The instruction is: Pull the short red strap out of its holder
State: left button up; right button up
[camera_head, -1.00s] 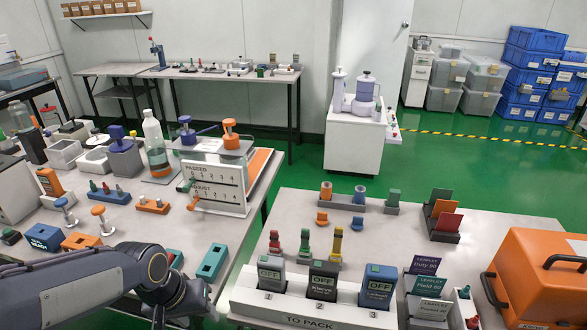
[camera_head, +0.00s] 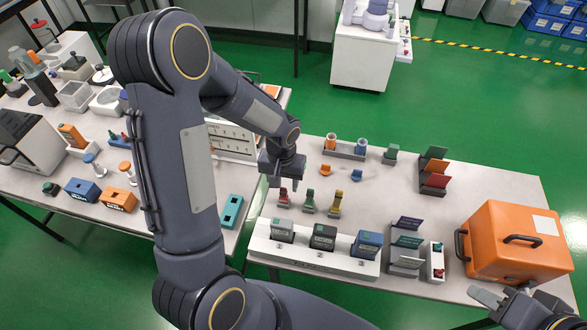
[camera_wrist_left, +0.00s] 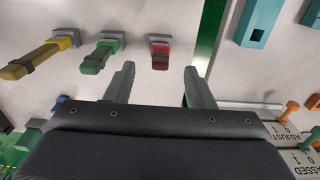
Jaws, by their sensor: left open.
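The short red strap (camera_head: 284,192) stands in its small grey holder on the right table, leftmost in a row of three. It also shows in the left wrist view (camera_wrist_left: 160,58), seated in its holder and clearly shorter than its neighbours. My left gripper (camera_head: 284,178) is open just above it and points down. In the left wrist view its fingertips (camera_wrist_left: 158,74) stand apart with the red strap between and slightly beyond them, not visibly touching. My right gripper (camera_head: 503,300) is at the lower right by the table edge; its finger gap is unclear.
A green strap (camera_head: 310,196) and a yellow strap (camera_head: 335,201) stand in holders close to the right. A white rack (camera_head: 300,258) with several testers lies in front. Orange and blue small pieces sit behind. An orange case (camera_head: 515,240) stands at the right.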

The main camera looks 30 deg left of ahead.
aim_at(284, 196)
pick_arm(q)
jog(key=shift+f, duration=3.6)
grip_shut()
